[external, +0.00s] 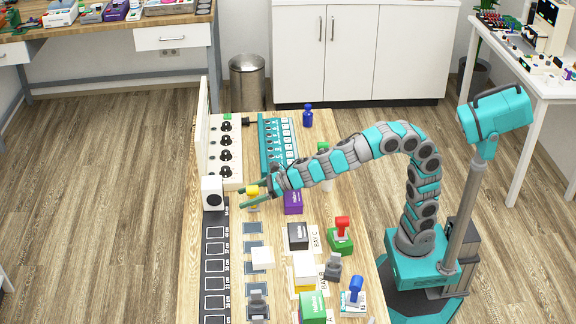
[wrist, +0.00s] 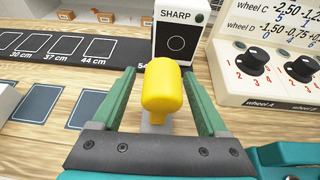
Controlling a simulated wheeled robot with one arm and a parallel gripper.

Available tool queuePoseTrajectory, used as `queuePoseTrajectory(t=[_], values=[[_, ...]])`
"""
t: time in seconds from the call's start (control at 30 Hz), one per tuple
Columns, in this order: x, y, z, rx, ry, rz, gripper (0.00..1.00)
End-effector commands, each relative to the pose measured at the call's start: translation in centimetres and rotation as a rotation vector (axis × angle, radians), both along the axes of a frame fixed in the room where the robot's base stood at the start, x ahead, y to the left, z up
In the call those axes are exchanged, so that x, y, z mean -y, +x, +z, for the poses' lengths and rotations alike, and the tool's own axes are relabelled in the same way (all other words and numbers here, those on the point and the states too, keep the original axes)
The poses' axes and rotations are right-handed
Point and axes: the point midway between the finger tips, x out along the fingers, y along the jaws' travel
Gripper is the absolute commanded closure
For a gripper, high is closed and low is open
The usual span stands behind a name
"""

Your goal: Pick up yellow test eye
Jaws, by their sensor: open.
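The yellow test eye (wrist: 163,88) is a rounded yellow piece on a pale grey stand (wrist: 153,126), seen in the middle of the wrist view. In the external view the yellow test eye (external: 252,191) sits at the far left of the table, near the white sharp-target box. My gripper (wrist: 163,85) is open, with one green finger on each side of the yellow eye. Gaps show between the eye and both fingers. In the external view my gripper (external: 254,197) reaches left across the table around the eye. The lower part of the stand is hidden behind the gripper's palm.
A white box marked SHARP (wrist: 178,35) stands just behind the eye. A panel with black dials (wrist: 265,75) is to its right. A black distance strip (wrist: 60,45) lies left. In the external view, a purple box (external: 293,203) sits under the arm, with several coloured pieces nearer.

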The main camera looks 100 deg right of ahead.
Motion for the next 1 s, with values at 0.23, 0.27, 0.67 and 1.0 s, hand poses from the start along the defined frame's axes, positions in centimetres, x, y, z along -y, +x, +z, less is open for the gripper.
queuePoseTrajectory(t=[0.23,0.27,0.67,1.0], values=[[0.01,0.8,-0.3,0.0,0.001,-0.001,0.24],[0.01,0.78,-0.3,0.0,0.0,-0.001,0.24],[0.01,0.78,-0.32,0.0,0.0,-0.001,0.63],[0.01,0.77,-0.36,-0.001,0.0,-0.001,1.0]])
